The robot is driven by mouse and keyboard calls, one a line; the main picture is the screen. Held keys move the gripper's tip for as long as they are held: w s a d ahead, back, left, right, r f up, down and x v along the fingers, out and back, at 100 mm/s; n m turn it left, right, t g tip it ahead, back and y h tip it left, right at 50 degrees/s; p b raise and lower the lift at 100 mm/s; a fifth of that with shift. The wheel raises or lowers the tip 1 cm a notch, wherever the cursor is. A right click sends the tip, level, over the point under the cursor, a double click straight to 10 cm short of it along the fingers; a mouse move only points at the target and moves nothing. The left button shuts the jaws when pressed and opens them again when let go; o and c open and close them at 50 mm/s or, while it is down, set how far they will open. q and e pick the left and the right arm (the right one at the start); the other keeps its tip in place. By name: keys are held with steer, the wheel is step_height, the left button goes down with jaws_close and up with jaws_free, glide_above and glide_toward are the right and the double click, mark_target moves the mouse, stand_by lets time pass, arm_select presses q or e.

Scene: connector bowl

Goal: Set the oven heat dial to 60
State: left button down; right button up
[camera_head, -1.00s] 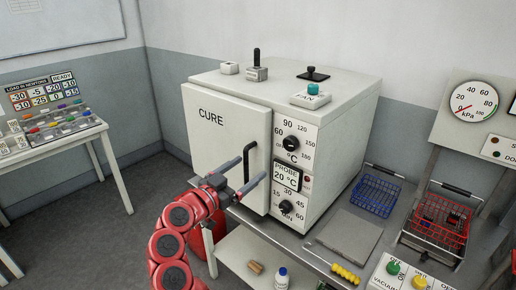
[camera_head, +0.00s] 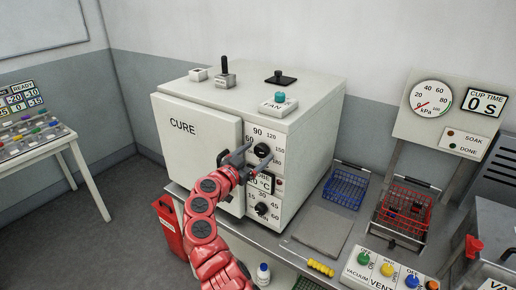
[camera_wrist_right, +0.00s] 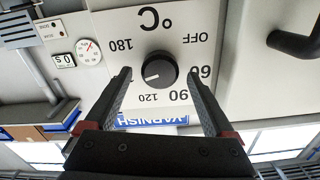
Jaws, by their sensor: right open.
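The white oven (camera_head: 190,150) is marked CURE and has a control panel on its right front. Its heat dial (camera_head: 262,150) is a black round knob, partly behind my gripper in the head view. In the wrist view, upside down, the dial (camera_wrist_right: 160,69) shows OFF, 60, 90, 120 and 180 around it. Its white mark points left and slightly down, between 120 and 180, away from 60. My right gripper (camera_head: 250,160) is open in front of the panel. Its fingertips (camera_wrist_right: 160,74) appear on either side of the knob, with gaps. My left gripper is out of view.
A lower timer dial (camera_head: 262,209) and a probe display (camera_head: 262,182) sit below the heat dial. The oven door's black handle (camera_wrist_right: 295,42) is close beside my gripper. Blue (camera_head: 345,188) and red (camera_head: 405,208) wire baskets stand right of the oven.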

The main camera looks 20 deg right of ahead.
steer(key=shift+w+d+f, duration=0.1)
steer(key=shift+w+d, duration=0.25)
steer(key=shift+d, duration=0.1)
